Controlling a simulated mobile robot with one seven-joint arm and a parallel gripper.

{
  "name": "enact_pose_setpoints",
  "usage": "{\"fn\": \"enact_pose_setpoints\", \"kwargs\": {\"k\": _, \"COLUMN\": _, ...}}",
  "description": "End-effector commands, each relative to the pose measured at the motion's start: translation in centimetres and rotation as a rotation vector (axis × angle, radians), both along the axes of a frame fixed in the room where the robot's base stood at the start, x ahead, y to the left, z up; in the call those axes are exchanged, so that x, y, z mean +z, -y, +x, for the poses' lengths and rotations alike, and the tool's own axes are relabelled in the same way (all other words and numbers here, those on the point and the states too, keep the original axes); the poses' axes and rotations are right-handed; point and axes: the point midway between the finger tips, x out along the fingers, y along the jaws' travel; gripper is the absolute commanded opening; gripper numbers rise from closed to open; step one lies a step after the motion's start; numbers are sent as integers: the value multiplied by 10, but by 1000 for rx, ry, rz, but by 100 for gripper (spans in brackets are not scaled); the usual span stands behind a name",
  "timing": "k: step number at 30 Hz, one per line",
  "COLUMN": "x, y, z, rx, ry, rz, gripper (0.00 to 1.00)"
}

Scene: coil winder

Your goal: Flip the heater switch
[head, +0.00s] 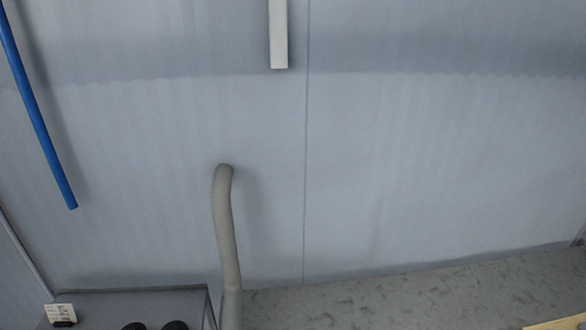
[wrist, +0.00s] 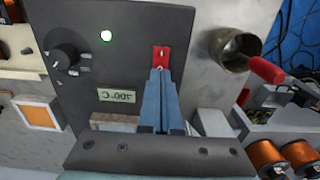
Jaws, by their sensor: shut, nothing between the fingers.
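In the wrist view a red switch plate (wrist: 161,54) with a small pale lever or knob is set in a dark grey panel (wrist: 130,30). My gripper (wrist: 160,73) is shut and empty, its blue fingers together. The fingertips are right below the lever in the picture; I cannot tell whether they touch it. A black dial (wrist: 66,58) and a pale label reading about 200 °C (wrist: 117,96) are also on the panel. The switch and gripper are not in the head view.
Right of the panel are a metal tube (wrist: 230,48) and a red handle (wrist: 266,71). Copper coils (wrist: 268,154) lie at lower right. The head view shows a grey wall (head: 400,170), a bent grey pipe (head: 226,230) and a blue tube (head: 37,110).

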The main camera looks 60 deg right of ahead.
Motion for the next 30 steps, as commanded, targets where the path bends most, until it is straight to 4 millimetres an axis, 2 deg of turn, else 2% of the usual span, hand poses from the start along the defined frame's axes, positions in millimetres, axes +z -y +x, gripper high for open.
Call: {"fn": "enact_pose_setpoints", "kwargs": {"k": 30, "x": -16, "y": 0, "z": 0, "rx": 0, "ry": 0, "rz": 0, "gripper": 0}}
